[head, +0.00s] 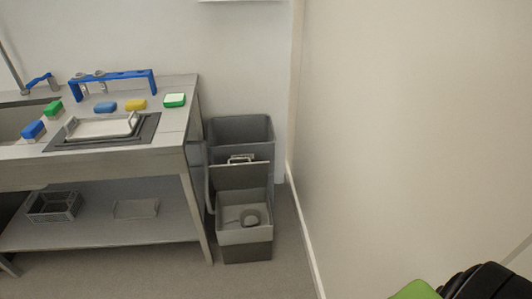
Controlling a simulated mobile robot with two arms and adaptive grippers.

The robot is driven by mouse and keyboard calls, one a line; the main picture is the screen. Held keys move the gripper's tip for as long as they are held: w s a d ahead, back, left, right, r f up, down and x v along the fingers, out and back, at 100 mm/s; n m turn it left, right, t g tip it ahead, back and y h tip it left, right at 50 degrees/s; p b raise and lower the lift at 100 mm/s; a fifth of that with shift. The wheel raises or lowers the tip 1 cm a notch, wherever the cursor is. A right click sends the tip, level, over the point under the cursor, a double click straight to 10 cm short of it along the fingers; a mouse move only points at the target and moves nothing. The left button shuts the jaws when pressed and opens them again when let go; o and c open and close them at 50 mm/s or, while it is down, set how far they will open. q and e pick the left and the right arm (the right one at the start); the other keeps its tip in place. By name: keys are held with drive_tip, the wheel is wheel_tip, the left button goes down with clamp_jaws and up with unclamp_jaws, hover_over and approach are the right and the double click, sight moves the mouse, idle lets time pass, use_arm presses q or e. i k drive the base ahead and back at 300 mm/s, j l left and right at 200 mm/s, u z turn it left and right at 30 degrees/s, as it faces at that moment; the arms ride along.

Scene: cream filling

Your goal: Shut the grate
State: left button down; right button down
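The likely grate is a pale framed panel (98,129) with a raised handle at its right end. It lies over a dark rectangular recess (60,143) in the steel counter. I cannot tell from here whether it is open or shut. Neither gripper can be made out. A black ribbed part and a green part show at the bottom right corner, far from the counter; they may be part of my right arm.
On the counter (170,140) are a blue rack (125,75) and several coloured sponges or brushes, with a sink at left. Grey bins (245,253) stand right of it. Baskets (55,206) sit on the lower shelf. A wall bounds the right; floor shows in front.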

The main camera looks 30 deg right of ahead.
sight(250, 175)
drive_tip(key=i+z, duration=0.45)
drive_tip(key=i+j+z, duration=0.25)
drive_tip(key=z, duration=0.2)
drive_tip(key=i, duration=0.05)
